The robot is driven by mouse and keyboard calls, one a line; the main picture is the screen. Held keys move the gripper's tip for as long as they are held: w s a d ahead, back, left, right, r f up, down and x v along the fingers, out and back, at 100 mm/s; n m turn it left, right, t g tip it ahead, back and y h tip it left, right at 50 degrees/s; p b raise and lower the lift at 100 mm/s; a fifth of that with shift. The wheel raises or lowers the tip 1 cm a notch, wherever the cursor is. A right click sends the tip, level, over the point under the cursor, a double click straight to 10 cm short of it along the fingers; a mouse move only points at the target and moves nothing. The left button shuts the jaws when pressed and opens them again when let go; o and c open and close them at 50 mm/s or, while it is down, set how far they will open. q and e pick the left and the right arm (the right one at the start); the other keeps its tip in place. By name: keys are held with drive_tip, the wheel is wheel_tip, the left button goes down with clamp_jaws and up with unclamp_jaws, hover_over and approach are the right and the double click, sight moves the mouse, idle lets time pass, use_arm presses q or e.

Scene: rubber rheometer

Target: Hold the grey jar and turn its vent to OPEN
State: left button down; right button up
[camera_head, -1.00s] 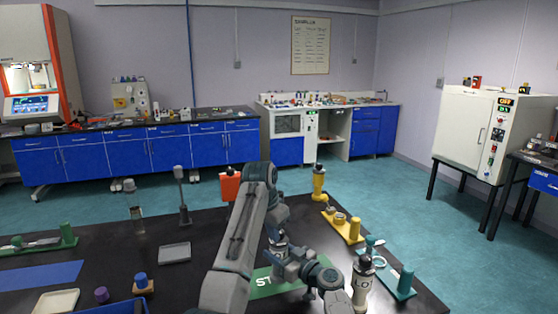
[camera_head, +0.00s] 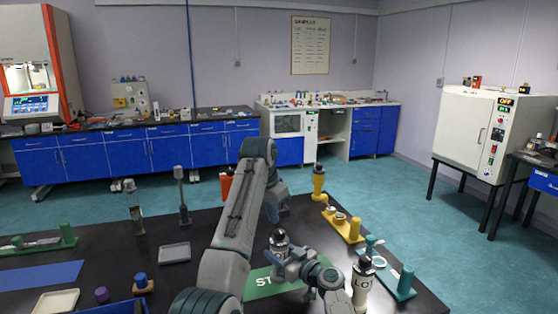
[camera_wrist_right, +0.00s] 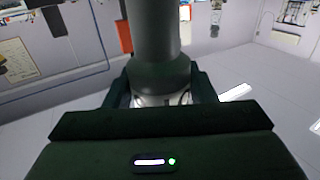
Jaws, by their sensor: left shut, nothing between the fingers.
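The grey jar (camera_head: 280,243), with a dark cap, is upright by the green mat (camera_head: 262,284) lettered "ST". My right gripper (camera_head: 284,262) is low at the jar's body and looks closed around it. In the right wrist view its dark jaws flank a broad grey cylinder (camera_wrist_right: 155,50); the fingertip contact is hidden. My left gripper (camera_head: 273,211) is above and behind the jar, mostly hidden by my left arm; it is shut and empty. The vent's marking is too small to read.
A pale bottle (camera_head: 362,286) lettered "LO" stands right of my right wrist. A yellow bottle (camera_head: 318,183), a yellow stand (camera_head: 350,228) and a teal stand (camera_head: 405,284) line the right side. An orange bottle (camera_head: 226,187) is partly behind my left arm. A grey tray (camera_head: 174,252) lies left.

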drive_tip(key=o, duration=0.5)
drive_tip(key=shift+c, duration=0.2)
